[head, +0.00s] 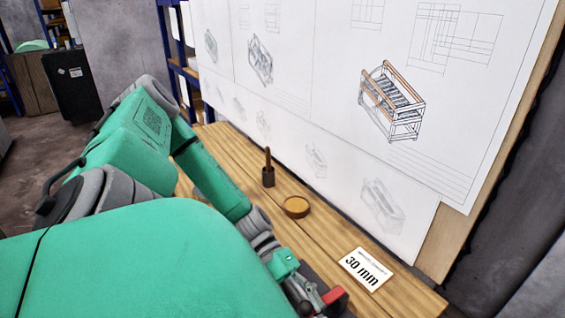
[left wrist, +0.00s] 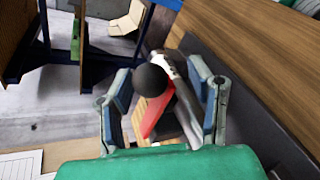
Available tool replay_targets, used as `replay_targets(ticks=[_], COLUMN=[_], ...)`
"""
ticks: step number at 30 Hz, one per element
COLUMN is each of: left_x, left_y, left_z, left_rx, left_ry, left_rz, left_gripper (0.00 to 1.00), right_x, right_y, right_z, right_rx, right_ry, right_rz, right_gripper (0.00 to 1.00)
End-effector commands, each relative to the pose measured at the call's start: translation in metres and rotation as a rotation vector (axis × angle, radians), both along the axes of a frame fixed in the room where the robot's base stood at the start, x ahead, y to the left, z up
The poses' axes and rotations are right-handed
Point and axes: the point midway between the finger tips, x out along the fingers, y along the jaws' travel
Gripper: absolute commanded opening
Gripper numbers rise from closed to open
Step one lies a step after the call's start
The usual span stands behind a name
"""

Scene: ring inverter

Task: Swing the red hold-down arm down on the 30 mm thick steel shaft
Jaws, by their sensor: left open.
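The red hold-down arm (left wrist: 157,115) shows in the left wrist view, with a black ball knob (left wrist: 152,80) near its end. My left gripper (left wrist: 159,74) is open, with one finger on each side of the knob and red arm; I cannot tell whether either finger touches them. A grey metal part (left wrist: 178,68) lies just right of the knob; I cannot tell whether it is the steel shaft. In the head view my left gripper (head: 308,293) is at the bottom edge beside a red piece (head: 335,299), and much of that spot is cut off. My right gripper is not in view.
A white 30 mm label (head: 366,270) lies on the wooden bench (head: 225,150). A round wooden dish (head: 297,207) and a dark holder with a wooden handle (head: 268,172) stand farther back. A board with drawings (head: 330,120) rises behind the bench.

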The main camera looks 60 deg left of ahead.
Motion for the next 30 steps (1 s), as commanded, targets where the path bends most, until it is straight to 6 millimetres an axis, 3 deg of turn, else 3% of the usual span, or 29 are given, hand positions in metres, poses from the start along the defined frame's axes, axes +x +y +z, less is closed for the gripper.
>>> replay_targets(ticks=[11, 24, 30], left_x=[0.000, -0.011, -0.014], left_y=[0.019, 0.091, 0.106], left_z=[0.008, 0.037, 0.043], left_rx=[0.002, 0.008, 0.005], left_ry=[-0.005, 0.000, 0.001], left_rz=[0.005, 0.007, 0.007], left_gripper=[0.48, 0.48, 0.48], right_x=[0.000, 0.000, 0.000], right_y=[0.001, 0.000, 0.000], right_z=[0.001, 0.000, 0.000], right_rx=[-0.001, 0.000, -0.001], right_ry=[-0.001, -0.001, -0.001], right_rz=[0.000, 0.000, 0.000], right_gripper=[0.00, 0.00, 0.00])
